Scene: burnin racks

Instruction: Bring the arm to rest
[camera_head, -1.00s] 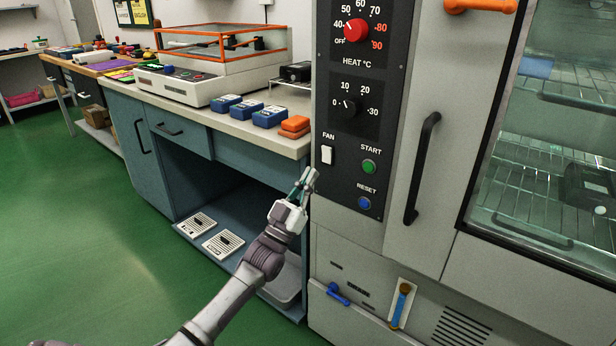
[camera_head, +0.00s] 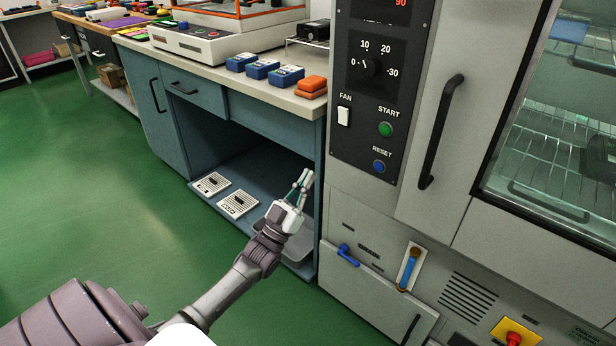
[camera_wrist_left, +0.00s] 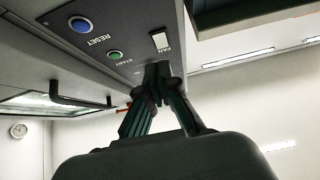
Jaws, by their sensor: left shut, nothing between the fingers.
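My left arm comes in from the lower left in the head view. Its gripper (camera_head: 305,178) is shut and empty, in front of the open lower shelf of the blue-grey bench, just left of the oven's control panel. In the left wrist view the closed fingers (camera_wrist_left: 158,72) point up toward the underside of the panel, near the white fan switch (camera_wrist_left: 160,41). The fingers look apart from the oven. My right gripper is not in view.
The oven panel (camera_head: 368,140) stands right of the gripper, with a black door handle (camera_head: 440,130). Blue and orange boxes line the bench top (camera_head: 225,78). Two labelled plates and a grey tray (camera_head: 297,245) lie on the lower shelf. Green floor (camera_head: 110,200) is clear at left.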

